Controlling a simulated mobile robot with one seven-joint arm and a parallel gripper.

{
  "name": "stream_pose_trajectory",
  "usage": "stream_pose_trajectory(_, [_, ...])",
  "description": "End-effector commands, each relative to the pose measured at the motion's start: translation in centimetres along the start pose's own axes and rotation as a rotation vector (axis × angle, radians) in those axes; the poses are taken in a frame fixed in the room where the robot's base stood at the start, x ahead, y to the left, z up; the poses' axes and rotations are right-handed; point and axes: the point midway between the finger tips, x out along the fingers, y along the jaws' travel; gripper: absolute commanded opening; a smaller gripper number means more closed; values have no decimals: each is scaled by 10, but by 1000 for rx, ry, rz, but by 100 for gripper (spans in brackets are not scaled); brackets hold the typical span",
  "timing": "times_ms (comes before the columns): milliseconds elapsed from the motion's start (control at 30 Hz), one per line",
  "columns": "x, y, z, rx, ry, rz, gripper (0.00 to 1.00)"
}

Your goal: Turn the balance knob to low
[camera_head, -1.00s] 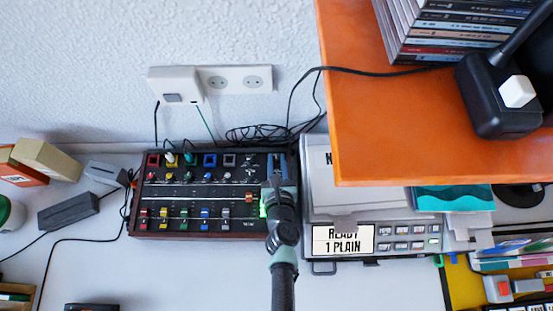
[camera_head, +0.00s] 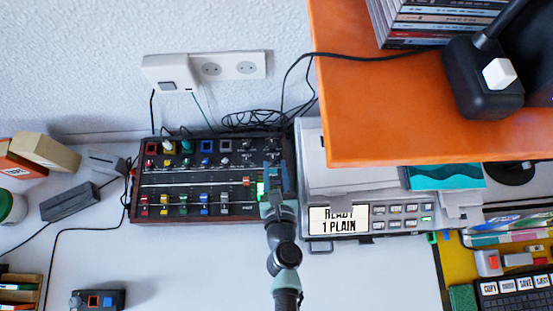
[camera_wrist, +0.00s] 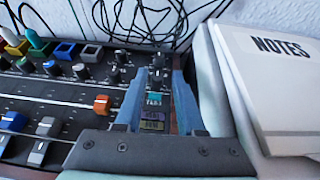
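The mixer (camera_head: 160,213), a black panel with a dark wooden rim, lies on the white table and carries several small knobs and coloured sliders. In the wrist view, small dark knobs (camera_wrist: 158,62) with white marks stand at its upper right, just beyond and between my fingertips. I cannot read which one is the balance knob. My gripper (camera_head: 272,168) is over the mixer's right end. In the wrist view, my gripper (camera_wrist: 157,82) has its two blue fingers apart, with nothing held between them. A teal and a purple button show between the fingers.
A grey printer (camera_head: 385,238) stands close to the right of the mixer, with a NOTES pad (camera_wrist: 285,85) on it. An orange shelf (camera_head: 420,145) overhangs at upper right. Loose black cables (camera_head: 255,120) lie behind the mixer. The table in front is mostly clear.

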Motion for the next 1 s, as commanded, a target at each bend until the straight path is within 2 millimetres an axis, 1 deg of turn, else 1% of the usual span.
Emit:
stream_pose_trajectory(33, [-10,0,-1,-1,2,-1,38])
stream_pose_trajectory(100, [-21,0,0,-1,2,0,38])
stream_pose_trajectory(200, [-32,0,-1,-1,0,0,38])
stream_pose_trajectory(300, [-40,0,0,0,0,1,38])
stream_pose_trajectory(433, [-44,0,0,0,-1,1,38])
stream_pose_trajectory(733, [-44,1,0,1,-1,-2,38])
stream_pose_trajectory(900, [-42,12,-7,30,5,-74,38])
stream_pose_trajectory(1000, [-41,19,-5,51,3,-125,38])
